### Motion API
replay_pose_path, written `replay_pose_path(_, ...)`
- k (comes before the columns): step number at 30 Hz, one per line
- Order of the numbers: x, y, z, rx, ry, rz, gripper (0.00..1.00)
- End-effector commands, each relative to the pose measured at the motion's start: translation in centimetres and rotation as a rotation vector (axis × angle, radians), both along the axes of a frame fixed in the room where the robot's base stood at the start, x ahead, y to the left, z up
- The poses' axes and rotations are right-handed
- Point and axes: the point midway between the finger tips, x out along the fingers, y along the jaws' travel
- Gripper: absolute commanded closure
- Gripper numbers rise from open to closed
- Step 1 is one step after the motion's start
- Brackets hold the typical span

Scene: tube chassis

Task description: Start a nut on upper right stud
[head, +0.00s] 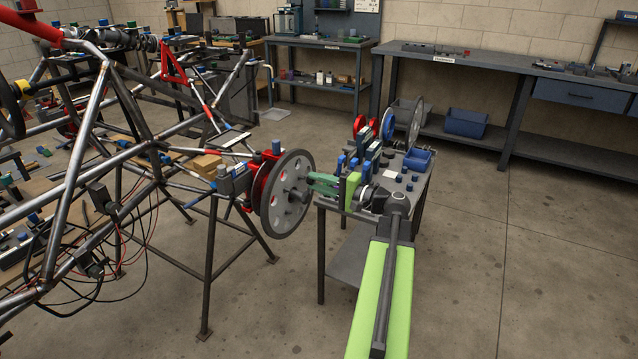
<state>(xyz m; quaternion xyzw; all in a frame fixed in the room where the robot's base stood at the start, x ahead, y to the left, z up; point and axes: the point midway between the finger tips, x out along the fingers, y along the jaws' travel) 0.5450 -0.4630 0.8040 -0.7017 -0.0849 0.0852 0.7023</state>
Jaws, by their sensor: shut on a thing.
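A grey wheel disc (278,213) with several round holes is mounted upright on the left frame's corner, beside a red part (262,180). A dark hub with studs (292,197) stands out from its middle. My gripper (312,184) is at the right side of the disc, with its green fingers pointing left at the hub area. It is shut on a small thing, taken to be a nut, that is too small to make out. The fingers partly cover the disc's right edge. I cannot tell whether the nut touches the upper right stud.
A grey cart (345,207) just behind my arm holds small dark blue pieces, a blue tray (418,159) and upright red and blue discs. The tube chassis (120,150) fills the left, with loose wires below. Open floor lies to the right.

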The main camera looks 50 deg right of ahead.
Motion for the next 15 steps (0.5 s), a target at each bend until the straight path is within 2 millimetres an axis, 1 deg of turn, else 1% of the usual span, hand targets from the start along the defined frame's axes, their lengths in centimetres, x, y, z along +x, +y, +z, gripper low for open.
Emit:
replay_pose_path(9,0.03,0.01,0.00,0.000,0.000,0.000,1.00)
replay_pose_path(15,0.51,0.14,0.00,0.000,0.000,0.001,1.00)
